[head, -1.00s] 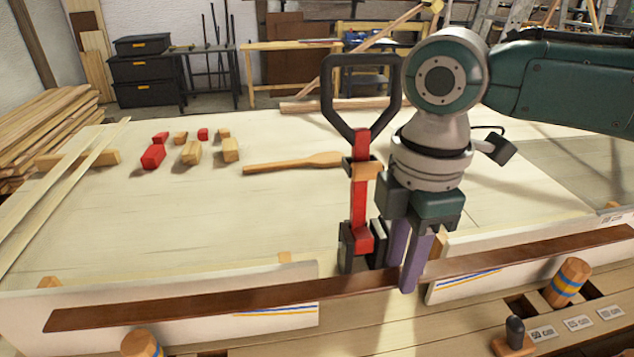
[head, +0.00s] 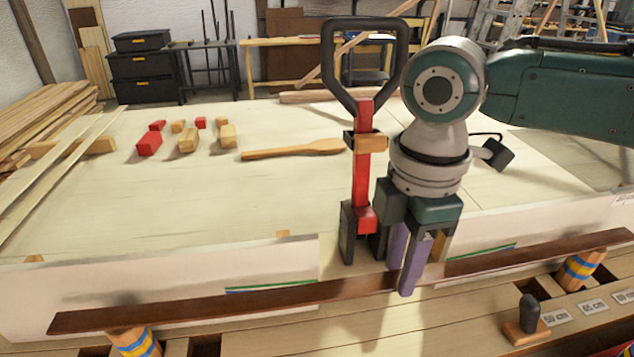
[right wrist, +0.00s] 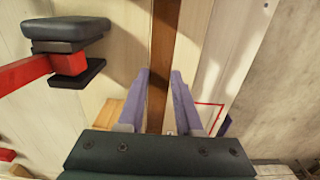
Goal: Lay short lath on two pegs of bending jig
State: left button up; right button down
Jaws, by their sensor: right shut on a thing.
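A long dark brown lath (head: 230,303) runs across the front of the head view. My right gripper (head: 405,272) is shut on it near its middle, with a purple finger on each side; the lath also shows between the fingers in the right wrist view (right wrist: 163,55). The left striped wooden peg (head: 137,343) and the right striped wooden peg (head: 580,268) stand on the jig (head: 460,323). The lath passes over the tops of both pegs in the head view; I cannot tell whether it touches them. My left gripper is out of view.
A red clamp (head: 364,175) with a black loop handle stands close left of my right gripper. Behind is a broad pale table (head: 270,195) with red and wooden blocks and a wooden paddle (head: 295,149). A dark knob (head: 528,312) stands near the right peg.

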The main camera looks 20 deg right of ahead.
jog(key=shift+f, duration=0.55)
jog(key=c, duration=0.5)
grip_release()
jog(key=shift+o, duration=0.3)
jog(key=shift+o, duration=0.6)
jog(key=shift+r, duration=0.15)
jog(key=shift+r+p, duration=2.3)
jog(key=shift+p, duration=0.4)
jog(key=shift+r+p, duration=0.6)
jog(key=shift+p, duration=0.1)
